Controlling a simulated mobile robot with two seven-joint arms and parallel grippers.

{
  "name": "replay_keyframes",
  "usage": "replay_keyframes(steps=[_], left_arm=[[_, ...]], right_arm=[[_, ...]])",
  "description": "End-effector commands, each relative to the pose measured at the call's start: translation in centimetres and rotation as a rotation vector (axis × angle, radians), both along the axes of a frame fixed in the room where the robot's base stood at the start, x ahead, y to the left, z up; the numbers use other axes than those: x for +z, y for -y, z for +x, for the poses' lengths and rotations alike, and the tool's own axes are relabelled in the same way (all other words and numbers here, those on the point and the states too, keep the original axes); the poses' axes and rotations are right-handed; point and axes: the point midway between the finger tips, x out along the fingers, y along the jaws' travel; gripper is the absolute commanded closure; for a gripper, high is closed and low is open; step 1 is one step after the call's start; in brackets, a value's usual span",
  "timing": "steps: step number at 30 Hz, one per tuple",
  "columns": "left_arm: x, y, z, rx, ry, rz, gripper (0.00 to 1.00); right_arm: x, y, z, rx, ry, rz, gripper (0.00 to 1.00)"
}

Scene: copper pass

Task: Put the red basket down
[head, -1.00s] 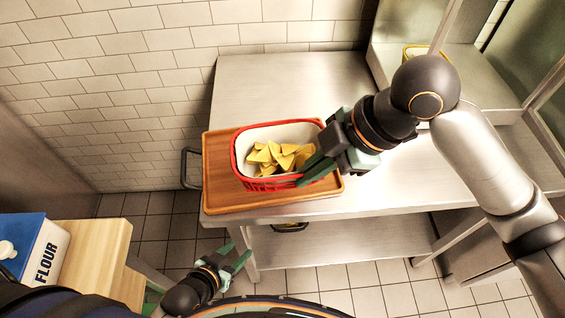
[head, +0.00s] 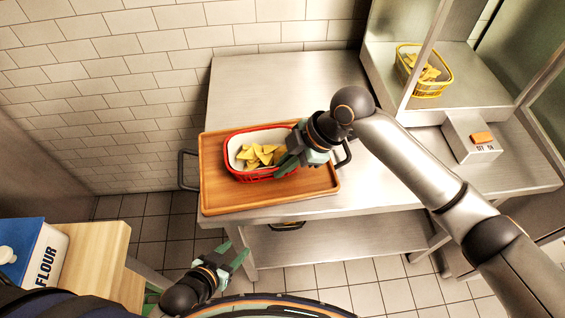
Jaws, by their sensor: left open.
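The red basket (head: 262,178), lined in white and holding several yellow chips, is upright over the left-middle part of the wooden tray (head: 232,201). It looks to be at the tray's surface; I cannot tell whether it bears fully on it. My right gripper (head: 284,161) is shut on the basket's right side, its green fingers at the rim and partly hiding that side. My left gripper (head: 237,254) is open and empty, low in front of the steel table (head: 285,85), away from the basket.
The tray has dark handles at both ends and bare room right of the basket. A yellow basket (head: 424,72) with chips stands on a shelf at the back right. A flour box (head: 45,258) is at the lower left. The table behind the tray is clear.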

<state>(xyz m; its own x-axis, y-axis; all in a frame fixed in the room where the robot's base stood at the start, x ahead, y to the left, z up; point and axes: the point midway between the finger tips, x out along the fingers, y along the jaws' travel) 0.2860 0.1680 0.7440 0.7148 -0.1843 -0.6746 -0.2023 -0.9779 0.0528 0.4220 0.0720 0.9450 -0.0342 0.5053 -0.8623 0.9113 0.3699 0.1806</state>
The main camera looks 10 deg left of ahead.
Motion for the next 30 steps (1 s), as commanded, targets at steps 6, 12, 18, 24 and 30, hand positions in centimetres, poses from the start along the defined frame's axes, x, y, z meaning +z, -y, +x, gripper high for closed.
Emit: replay_keyframes(steps=[6,12,18,24,30], left_arm=[[0.0,0.0,0.0,0.0,0.0,0.0,0.5],[-0.1,0.0,0.0,0.0,0.001,0.0,0.5],[-0.1,0.0,0.0,0.0,0.001,0.0,0.5],[0.0,0.0,0.0,0.0,0.001,0.0,0.5],[-0.1,0.0,0.0,0.0,0.001,0.0,0.5]], right_arm=[[0.0,0.0,0.0,0.0,0.002,0.002,1.0],[-0.2,0.0,0.0,0.001,0.001,-0.001,0.87],[-0.3,0.0,0.0,-0.001,0.001,-0.001,0.67],[-0.2,0.0,0.0,0.0,0.001,0.0,0.67],[1.3,0.7,0.2,-0.001,0.004,0.001,0.67]])
